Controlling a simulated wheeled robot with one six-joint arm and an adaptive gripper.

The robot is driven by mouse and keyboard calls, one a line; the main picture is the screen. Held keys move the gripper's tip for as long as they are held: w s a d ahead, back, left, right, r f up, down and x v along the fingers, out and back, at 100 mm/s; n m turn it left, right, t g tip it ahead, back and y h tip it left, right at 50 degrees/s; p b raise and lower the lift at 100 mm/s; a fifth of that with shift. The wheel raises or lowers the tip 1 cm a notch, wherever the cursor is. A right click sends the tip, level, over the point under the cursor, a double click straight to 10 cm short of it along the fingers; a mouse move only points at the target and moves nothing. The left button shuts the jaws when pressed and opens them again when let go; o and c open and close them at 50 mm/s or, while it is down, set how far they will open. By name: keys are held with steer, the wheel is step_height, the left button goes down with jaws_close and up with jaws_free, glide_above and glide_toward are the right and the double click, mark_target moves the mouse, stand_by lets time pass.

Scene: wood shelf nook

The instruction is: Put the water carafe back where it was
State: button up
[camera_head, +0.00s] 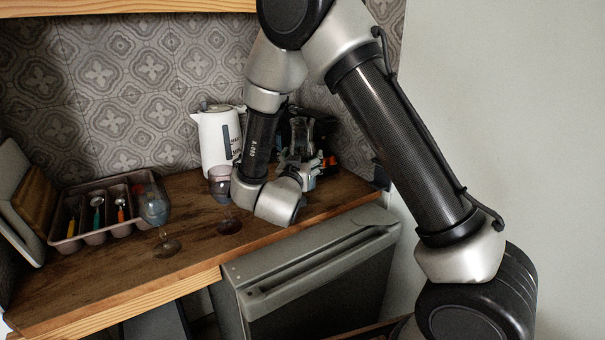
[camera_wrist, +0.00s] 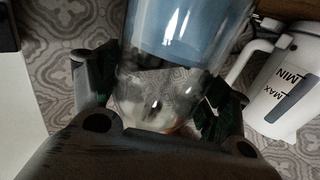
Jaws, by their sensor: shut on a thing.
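The water carafe (camera_wrist: 170,95) is a clear glass vessel with a bluish tint, filling the upper middle of the wrist view. My gripper (camera_wrist: 155,105) is shut on it, with one dark finger on each side of the glass. In the head view my gripper (camera_head: 306,169) is at the right end of the wooden counter, near the tiled back wall.
A white kettle (camera_head: 213,140) stands just left of my arm. Two stemmed glasses (camera_head: 154,207) (camera_head: 220,182) stand toward the counter's front. A cutlery tray (camera_head: 68,246) and boards (camera_head: 32,200) are at the left. An open appliance door (camera_head: 310,262) is below the counter.

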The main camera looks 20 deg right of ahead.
steer(key=shift+f, duration=1.85)
steer(key=shift+f, duration=0.1)
steer(key=o, duration=1.5)
steer(key=shift+f, duration=0.1)
